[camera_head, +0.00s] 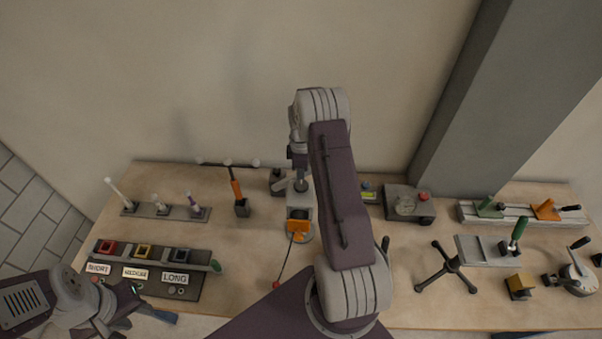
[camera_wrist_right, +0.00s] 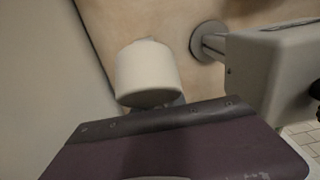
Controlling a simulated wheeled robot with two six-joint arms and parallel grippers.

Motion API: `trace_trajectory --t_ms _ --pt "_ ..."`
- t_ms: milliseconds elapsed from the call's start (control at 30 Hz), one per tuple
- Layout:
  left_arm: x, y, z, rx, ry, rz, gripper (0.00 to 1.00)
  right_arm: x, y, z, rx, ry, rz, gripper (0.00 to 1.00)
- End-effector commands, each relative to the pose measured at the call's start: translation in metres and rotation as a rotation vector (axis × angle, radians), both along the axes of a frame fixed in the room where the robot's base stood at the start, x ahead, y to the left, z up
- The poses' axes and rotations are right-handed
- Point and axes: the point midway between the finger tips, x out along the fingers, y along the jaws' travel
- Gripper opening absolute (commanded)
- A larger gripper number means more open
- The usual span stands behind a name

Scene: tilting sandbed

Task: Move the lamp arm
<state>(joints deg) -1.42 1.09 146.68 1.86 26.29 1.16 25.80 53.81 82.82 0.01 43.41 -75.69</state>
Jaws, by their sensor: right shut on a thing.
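The lamp stands at the back middle of the bench in the head view, with an orange head (camera_head: 298,226), a grey arm (camera_head: 307,201) and a round base that shows only in part. A thin cord with a red end (camera_head: 277,285) hangs from near the head. My right gripper (camera_head: 301,186) points down at the upper part of the lamp arm and is shut on it; my own arm hides part of this contact. My left gripper (camera_head: 125,303) is low at the left front, apart from the lamp, and its jaw gap is unclear. The right wrist view does not clearly show the grip.
An orange-handled lever (camera_head: 236,190) stands left of the lamp. A labelled tray (camera_head: 214,281) lies at the left front. A box with a red button (camera_head: 424,197), a black spoked handle (camera_head: 446,267) and a slide rail (camera_head: 522,215) are to the right. A grey pillar (camera_head: 500,100) rises behind.

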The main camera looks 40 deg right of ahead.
Motion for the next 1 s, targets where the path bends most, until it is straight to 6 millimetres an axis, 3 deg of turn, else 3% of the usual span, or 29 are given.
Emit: trace_trajectory --t_ms 300,533,667,1000 --pt "0.0 0.0 -0.003 0.0 0.0 0.0 0.36 0.0 -0.002 -0.001 0.009 -0.011 -0.001 0.0" --pt "0.0 0.0 -0.024 0.0 0.0 0.0 0.36 -0.007 -0.01 -0.016 0.084 -0.075 -0.006 0.0" --pt "0.0 0.0 -0.05 0.0 0.0 0.0 0.36 -0.011 -0.016 -0.031 0.158 -0.14 -0.008 0.0" --pt "0.0 0.0 -0.139 0.0 0.0 0.0 0.36 -0.021 -0.028 -0.068 0.363 -0.316 -0.006 0.0"
